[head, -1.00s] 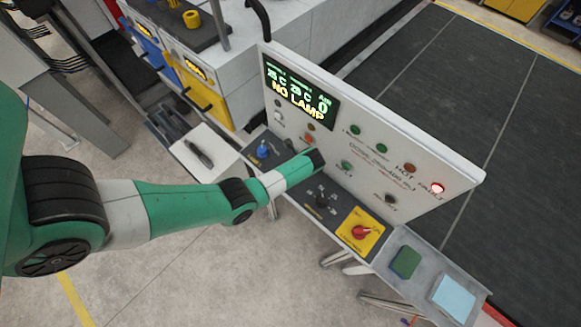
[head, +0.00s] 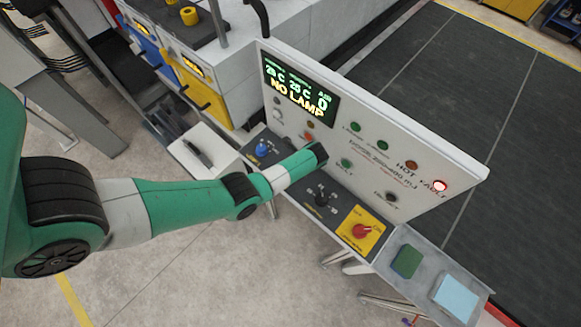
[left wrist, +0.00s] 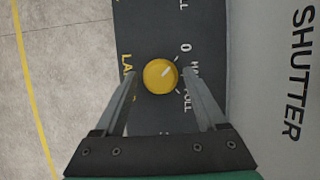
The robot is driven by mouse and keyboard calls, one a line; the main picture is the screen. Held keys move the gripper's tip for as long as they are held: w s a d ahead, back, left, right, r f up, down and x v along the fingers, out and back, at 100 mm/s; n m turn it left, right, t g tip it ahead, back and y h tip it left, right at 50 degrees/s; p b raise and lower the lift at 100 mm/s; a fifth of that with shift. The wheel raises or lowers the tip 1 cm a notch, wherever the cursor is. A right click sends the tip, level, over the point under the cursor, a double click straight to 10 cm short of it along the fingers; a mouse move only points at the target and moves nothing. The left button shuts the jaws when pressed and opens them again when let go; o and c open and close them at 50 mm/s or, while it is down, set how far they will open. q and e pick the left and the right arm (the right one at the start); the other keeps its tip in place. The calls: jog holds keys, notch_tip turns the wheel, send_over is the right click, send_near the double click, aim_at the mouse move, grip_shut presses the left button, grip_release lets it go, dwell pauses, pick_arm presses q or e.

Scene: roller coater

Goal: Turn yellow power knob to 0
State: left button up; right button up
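The yellow power knob (left wrist: 153,82) is round, with a white pointer line, and sits on the dark console strip in the left wrist view. Its line points to the upper right, roughly between the "0" mark and the partly hidden "HALF" mark. My left gripper (left wrist: 160,75) is open, with one finger on each side of the knob. I see a gap beside the knob on both sides, but cannot tell the fingertips' height above the panel. In the head view my left arm hides the yellow knob and the gripper. My right gripper is not in view.
The upright panel (head: 440,165) behind the console has a display (head: 298,90) reading "NO LAMP" and a lit red fault lamp (head: 440,186). A blue knob (head: 262,149), black selector (head: 321,198) and red switch (head: 362,231) flank the arm. A tray (head: 426,272) holds two pads.

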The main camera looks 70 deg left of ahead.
pick_arm(q)
jog(key=p+v, duration=0.2)
jog(key=v, duration=0.9)
jog(key=shift+d+r, duration=0.2)
jog(key=shift+r, duration=0.1)
